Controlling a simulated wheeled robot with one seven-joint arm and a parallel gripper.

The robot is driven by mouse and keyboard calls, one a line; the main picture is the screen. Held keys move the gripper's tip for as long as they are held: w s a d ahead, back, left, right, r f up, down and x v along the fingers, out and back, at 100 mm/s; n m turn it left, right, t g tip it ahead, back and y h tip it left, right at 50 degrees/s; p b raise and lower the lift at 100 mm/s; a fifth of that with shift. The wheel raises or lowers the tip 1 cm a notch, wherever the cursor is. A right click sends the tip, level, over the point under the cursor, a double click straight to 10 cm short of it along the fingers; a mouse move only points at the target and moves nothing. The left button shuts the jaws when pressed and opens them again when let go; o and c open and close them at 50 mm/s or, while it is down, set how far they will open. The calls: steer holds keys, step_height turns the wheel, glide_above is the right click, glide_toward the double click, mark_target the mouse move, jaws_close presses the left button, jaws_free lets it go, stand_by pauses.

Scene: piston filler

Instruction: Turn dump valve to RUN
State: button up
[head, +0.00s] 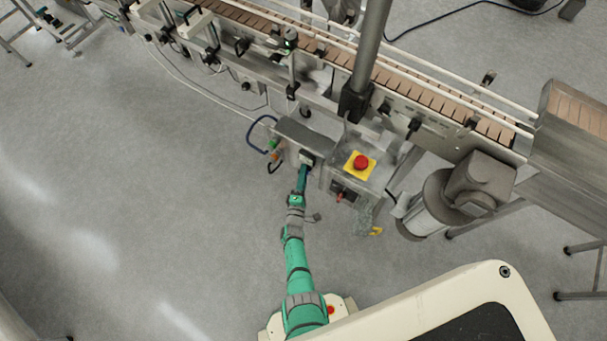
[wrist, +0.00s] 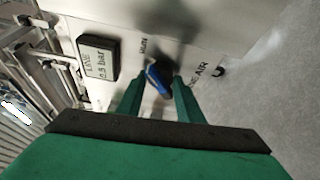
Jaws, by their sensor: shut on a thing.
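The dump valve's blue handle (wrist: 156,78) stands on a light panel (wrist: 112,22) in the wrist view, slanted a little. My gripper (wrist: 162,84) has its two green fingers on either side of the handle and is shut on it. In the head view my gripper (head: 305,163) reaches the front of a grey box (head: 306,132) below the conveyor, and the handle is hidden there.
A red emergency button on a yellow plate (head: 361,162) is right of my gripper. Blue hose (head: 254,134) loops at left. A motor (head: 433,205) stands further right. The floor at left is clear.

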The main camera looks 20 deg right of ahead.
stand_by(0.3)
steer(key=o, duration=1)
steer(key=shift+s, duration=0.1)
steer(key=v, duration=1)
steer(key=shift+s+a, duration=0.2)
steer(key=shift+s, duration=0.05)
steer(key=shift+s, duration=0.1)
